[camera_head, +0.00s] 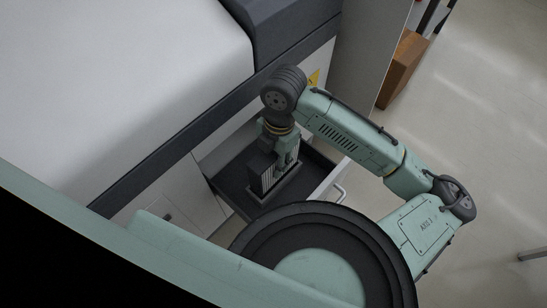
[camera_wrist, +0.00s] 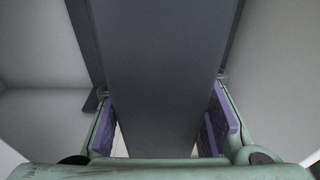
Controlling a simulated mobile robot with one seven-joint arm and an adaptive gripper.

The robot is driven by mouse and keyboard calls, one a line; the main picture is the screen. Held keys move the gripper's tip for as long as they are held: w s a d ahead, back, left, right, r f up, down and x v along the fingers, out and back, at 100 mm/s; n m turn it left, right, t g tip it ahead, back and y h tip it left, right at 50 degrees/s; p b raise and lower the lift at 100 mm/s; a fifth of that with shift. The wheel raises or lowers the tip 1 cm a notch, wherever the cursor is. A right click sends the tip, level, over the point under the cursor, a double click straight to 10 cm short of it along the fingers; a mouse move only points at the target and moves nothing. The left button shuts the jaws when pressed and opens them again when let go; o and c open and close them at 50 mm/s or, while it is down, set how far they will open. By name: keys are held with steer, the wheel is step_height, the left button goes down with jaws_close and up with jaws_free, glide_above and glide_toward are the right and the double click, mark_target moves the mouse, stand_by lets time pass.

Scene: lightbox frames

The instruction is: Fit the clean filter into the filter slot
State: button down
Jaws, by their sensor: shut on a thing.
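The drawer (camera_head: 232,181) of the white machine is pulled out. A filter with pale upright ribs (camera_head: 266,180) and a dark body stands upright over its dark floor. A low dark rim (camera_head: 286,187) shows around its foot; I cannot tell whether this is the filter slot or how deep the filter sits. My gripper (camera_head: 287,158) points down into the drawer and is shut on the filter. In the wrist view, a broad dark grey face (camera_wrist: 160,75) fills the space between my purple-padded fingers (camera_wrist: 163,130). The filter's lower end is hidden there.
The machine's white cover (camera_head: 120,80) and dark edge band rise close beside my arm. The drawer's pale front with a handle (camera_head: 341,193) is to the right. A brown box (camera_head: 402,68) stands at upper right. The floor to the right is mostly clear.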

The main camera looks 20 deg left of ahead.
steer(key=shift+f+b, duration=2.95)
steer(key=shift+f, duration=0.35)
steer(key=c, duration=1)
jaws_free()
steer(key=shift+o, duration=0.2)
steer(key=shift+r, duration=0.1)
steer(key=r, duration=0.4)
steer(key=w+r, duration=0.1)
steer(key=r, duration=0.6)
steer(key=shift+w+d+r, duration=0.15)
steer(key=shift+d+r, duration=0.05)
steer(key=shift+r, duration=0.2)
